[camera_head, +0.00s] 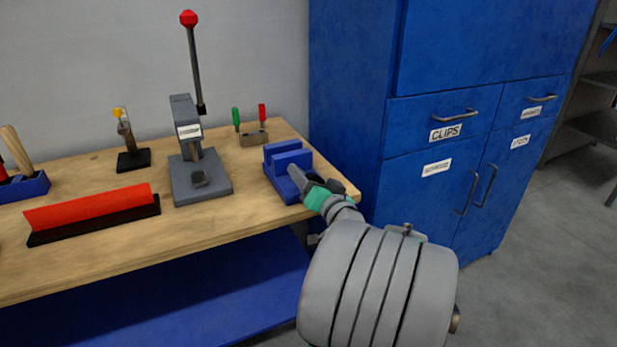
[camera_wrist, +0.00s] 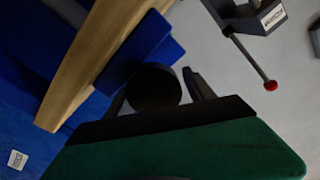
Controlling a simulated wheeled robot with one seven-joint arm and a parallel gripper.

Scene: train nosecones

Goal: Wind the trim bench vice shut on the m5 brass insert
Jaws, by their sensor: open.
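The blue bench vice (camera_head: 287,155) stands at the right end of the wooden bench; its blue side also shows in the wrist view (camera_wrist: 150,45). My gripper (camera_head: 303,182) is at the vice's near right side, against or very close to it. In the wrist view my gripper (camera_wrist: 155,92) is open, with a dark round part (camera_wrist: 153,87) between its fingers. This part looks like the end of the vice's screw or handle; whether the fingers touch it I cannot tell. I cannot make out the brass insert in either view.
A grey press (camera_head: 199,170) with a red-knobbed lever stands left of the vice. A small stand with green and red handles (camera_head: 253,138) is behind. A red bar on a black base (camera_head: 95,208) lies farther left. A blue cabinet (camera_head: 345,95) rises close on the right.

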